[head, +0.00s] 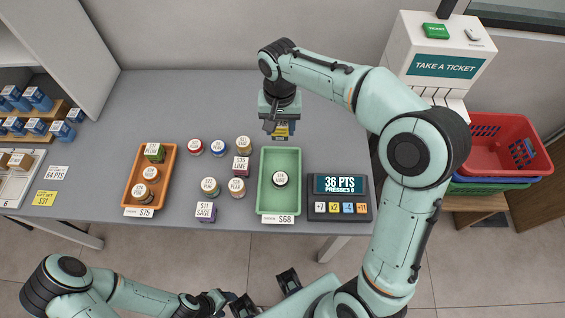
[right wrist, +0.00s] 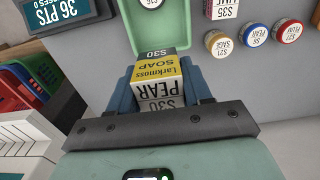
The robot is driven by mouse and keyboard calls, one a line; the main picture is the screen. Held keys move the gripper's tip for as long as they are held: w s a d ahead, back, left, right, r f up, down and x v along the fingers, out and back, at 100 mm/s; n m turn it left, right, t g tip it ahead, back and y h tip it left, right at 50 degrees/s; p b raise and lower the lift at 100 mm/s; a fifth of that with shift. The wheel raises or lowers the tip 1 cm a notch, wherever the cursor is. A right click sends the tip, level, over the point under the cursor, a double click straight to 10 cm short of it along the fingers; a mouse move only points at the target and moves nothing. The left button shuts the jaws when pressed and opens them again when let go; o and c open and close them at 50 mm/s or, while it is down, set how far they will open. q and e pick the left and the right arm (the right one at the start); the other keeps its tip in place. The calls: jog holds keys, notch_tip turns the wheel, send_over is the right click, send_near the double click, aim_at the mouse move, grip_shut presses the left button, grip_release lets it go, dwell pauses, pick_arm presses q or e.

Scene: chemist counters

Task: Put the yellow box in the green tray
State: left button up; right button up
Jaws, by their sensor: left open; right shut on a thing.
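The yellow box (head: 281,130), lettered Larkmoss Soap, is gripped by my right gripper (head: 280,122). It shows between the fingers in the right wrist view (right wrist: 158,85), with a white PEAR label. The green tray (head: 265,203) stands on the counter at the middle right. It holds one dark jar (head: 280,180) with a white lid label towards its near half. In the head view the held box appears just beyond the tray's far edge; its height above the counter is hard to tell. My left gripper (head: 265,297) is open and empty, in front of the counter.
An orange tray (head: 127,190) with several items stands to the left. Several jars (head: 209,187) and small boxes (head: 206,212) stand between the trays. A points display (head: 339,208) is right of the green tray.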

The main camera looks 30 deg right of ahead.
aim_at(281, 162)
notch_tip(281, 162, down, 15)
jog(key=shift+r+b, duration=0.1)
jog(key=shift+b, duration=0.55)
pick_arm(q)
jog(key=shift+s+f, duration=0.4)
jog(key=shift+f, duration=0.45)
pick_arm(e)
jog(key=shift+f, duration=0.2)
jog(key=o, duration=1.1)
pick_arm(q)
jog(key=shift+f, duration=0.1)
pick_arm(e)
jog(key=shift+r, duration=0.15)
